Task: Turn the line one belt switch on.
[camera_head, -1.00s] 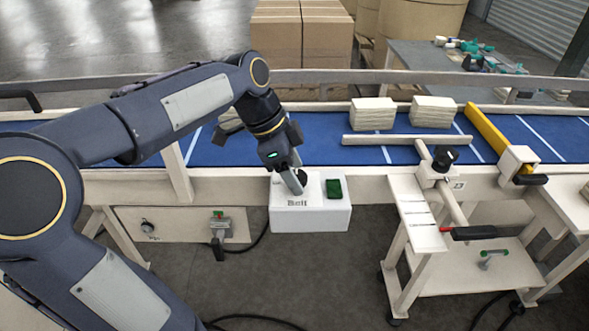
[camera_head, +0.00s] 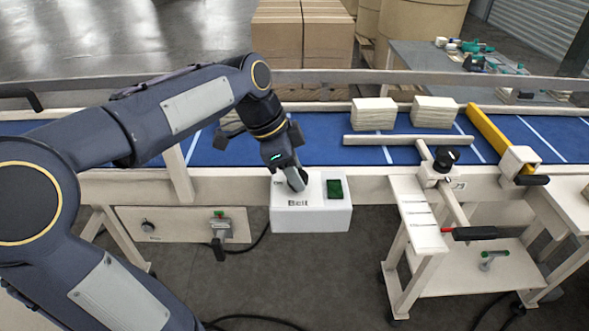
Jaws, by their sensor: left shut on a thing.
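A white switch box (camera_head: 320,216) is mounted on the front of the conveyor, with dark lettering and a dark green rectangle (camera_head: 334,188) on its top. My left gripper (camera_head: 297,183) points down at the left part of the box top. It is shut on the switch knob there, which its fingers and wrist almost wholly hide. I cannot tell the knob's angle. My right gripper is not in view.
A beige guide stand (camera_head: 432,185) with a black handle is to the right. A lower panel (camera_head: 180,225) with a small knob is to the left.

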